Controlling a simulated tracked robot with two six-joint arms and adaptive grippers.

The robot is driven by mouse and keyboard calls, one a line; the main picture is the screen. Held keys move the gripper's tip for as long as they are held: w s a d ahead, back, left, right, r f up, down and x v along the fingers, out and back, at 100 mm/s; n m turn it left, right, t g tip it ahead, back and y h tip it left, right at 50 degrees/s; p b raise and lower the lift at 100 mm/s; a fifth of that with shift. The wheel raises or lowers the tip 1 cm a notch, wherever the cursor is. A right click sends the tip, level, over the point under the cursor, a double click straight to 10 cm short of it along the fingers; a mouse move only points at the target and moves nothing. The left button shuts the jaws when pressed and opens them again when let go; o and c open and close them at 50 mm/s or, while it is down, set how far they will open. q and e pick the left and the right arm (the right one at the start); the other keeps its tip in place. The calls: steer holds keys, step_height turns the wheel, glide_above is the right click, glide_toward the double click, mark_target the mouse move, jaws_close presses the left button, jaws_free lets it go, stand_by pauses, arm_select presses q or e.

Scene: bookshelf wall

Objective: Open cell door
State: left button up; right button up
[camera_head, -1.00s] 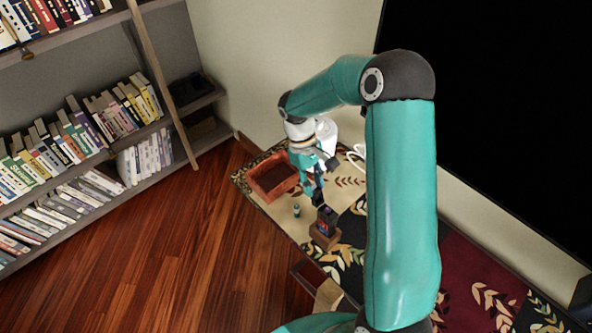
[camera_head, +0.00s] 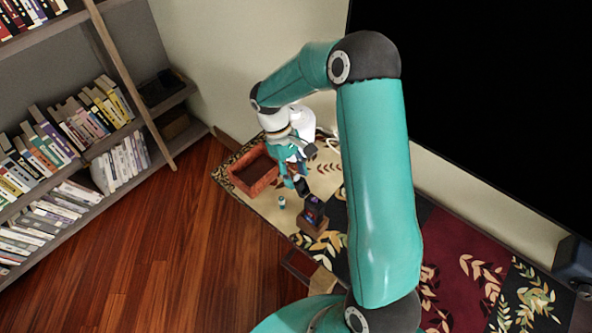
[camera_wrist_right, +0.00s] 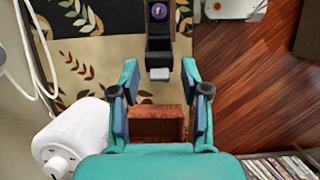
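A small dark device (camera_head: 315,209) stands on a wooden block (camera_head: 320,240) on the patterned mat. In the right wrist view, the black device (camera_wrist_right: 158,28) has a round purple mark and a pale grey end piece (camera_wrist_right: 159,74) pointing toward my gripper. I cannot tell which part is the cell door. My right gripper (camera_head: 296,184) is just above and to the left of the device. In the right wrist view its fingers (camera_wrist_right: 160,80) are spread apart, with the pale end close to the gap and nothing gripped. My left gripper is not in view.
A bookshelf (camera_head: 85,150) stands at left and a large black screen (camera_head: 480,110) at right.

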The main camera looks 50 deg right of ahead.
steer(key=v, duration=0.8)
steer(key=shift+s+f, duration=0.1)
stand_by(0.7)
